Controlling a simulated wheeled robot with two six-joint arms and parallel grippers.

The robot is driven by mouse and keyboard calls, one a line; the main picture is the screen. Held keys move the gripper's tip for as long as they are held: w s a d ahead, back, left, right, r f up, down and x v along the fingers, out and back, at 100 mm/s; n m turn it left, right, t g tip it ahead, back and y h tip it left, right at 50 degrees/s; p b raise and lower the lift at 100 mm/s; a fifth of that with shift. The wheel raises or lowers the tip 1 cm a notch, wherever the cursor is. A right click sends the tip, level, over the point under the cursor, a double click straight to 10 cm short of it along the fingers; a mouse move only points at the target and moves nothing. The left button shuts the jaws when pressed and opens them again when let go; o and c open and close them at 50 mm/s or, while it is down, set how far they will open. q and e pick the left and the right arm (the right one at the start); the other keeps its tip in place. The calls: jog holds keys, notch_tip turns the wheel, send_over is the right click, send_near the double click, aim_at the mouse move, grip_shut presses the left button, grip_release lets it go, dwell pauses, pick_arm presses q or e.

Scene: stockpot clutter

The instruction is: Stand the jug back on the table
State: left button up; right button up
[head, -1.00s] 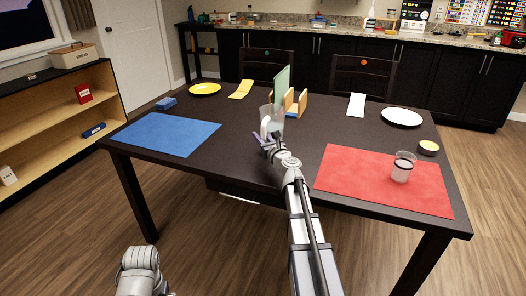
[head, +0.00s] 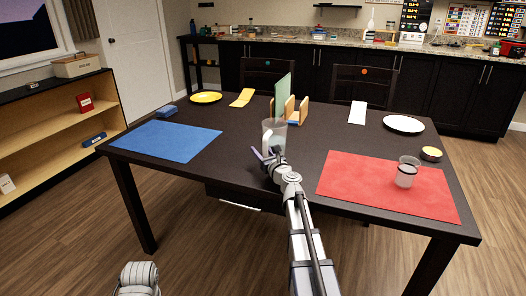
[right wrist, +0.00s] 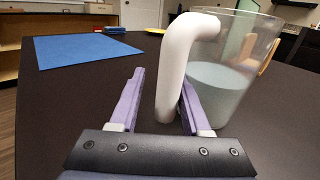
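The clear jug (head: 280,134) with a white handle stands upright at the middle of the dark table (head: 235,178), near its front half. In the right wrist view the jug (right wrist: 225,92) shows pale liquid inside, and its white handle (right wrist: 178,65) faces my gripper. My right gripper (head: 266,156) is at the handle. In the right wrist view its purple fingers (right wrist: 163,85) are apart, one on each side of the handle, with a gap on the left side. The right finger is partly hidden behind the handle. My left gripper is out of view.
A blue mat (head: 168,140) lies left, and a red mat (head: 375,193) with a glass (head: 407,173) lies right. A wooden holder with a green board (head: 282,97) stands close behind the jug. Yellow and white plates (head: 403,124) lie farther back.

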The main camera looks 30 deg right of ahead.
jog(key=shift+o, duration=0.3)
jog(key=s, duration=1.2)
jog(key=shift+a, duration=0.3)
